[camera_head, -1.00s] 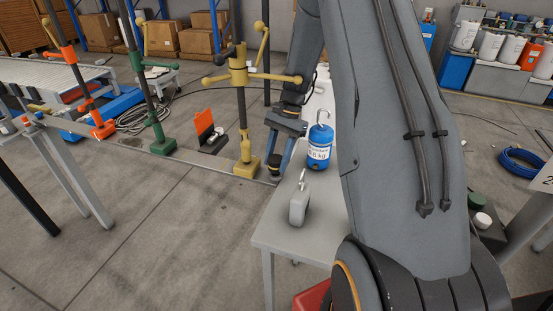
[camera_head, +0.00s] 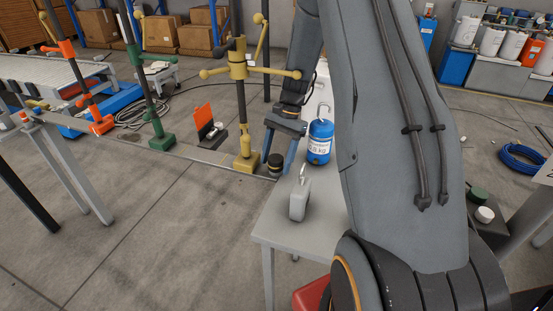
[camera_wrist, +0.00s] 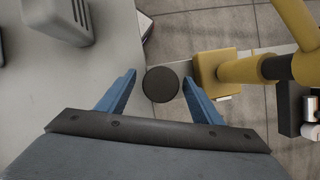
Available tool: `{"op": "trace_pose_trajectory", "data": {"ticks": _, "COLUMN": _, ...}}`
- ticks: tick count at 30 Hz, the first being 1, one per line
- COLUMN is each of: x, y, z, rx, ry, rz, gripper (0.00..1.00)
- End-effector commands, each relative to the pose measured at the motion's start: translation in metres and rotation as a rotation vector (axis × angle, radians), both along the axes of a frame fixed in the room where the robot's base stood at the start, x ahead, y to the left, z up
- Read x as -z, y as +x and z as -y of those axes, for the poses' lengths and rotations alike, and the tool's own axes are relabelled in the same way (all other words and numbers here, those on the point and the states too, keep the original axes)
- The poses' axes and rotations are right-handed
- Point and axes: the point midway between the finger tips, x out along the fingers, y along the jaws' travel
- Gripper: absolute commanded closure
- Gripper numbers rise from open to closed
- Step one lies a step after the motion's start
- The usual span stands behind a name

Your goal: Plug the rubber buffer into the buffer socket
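The rubber buffer (camera_head: 275,162) is a short black cylinder with a brownish band. It stands upright at the end of the pale floor strip, between the yellow stand's foot and the table edge. In the wrist view its round dark top (camera_wrist: 161,85) lies between my fingers, with a gap on both sides. My gripper (camera_wrist: 159,78) is open; its blue fingers also show in the head view (camera_head: 279,165), close above and around the buffer. I cannot make out the buffer socket; whatever is under the buffer is hidden.
The yellow stand (camera_head: 239,75) with spread arms rises just left of the buffer. An orange plate (camera_head: 203,117) stands farther left.

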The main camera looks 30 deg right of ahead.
Motion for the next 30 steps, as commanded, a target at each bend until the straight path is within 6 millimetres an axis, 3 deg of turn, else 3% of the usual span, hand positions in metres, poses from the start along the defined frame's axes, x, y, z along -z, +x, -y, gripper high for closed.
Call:
{"op": "trace_pose_trajectory", "data": {"ticks": 8, "x": -0.009, "y": 0.004, "z": 0.004, "rx": 0.002, "ry": -0.001, "rz": 0.005, "gripper": 0.40}}
{"op": "trace_pose_trajectory", "data": {"ticks": 21, "x": -0.066, "y": 0.014, "z": 0.025, "rx": 0.000, "ry": -0.001, "rz": 0.002, "gripper": 0.40}}
{"op": "trace_pose_trajectory", "data": {"ticks": 30, "x": -0.072, "y": 0.014, "z": 0.027, "rx": 0.000, "ry": 0.000, "rz": 0.000, "gripper": 0.40}}
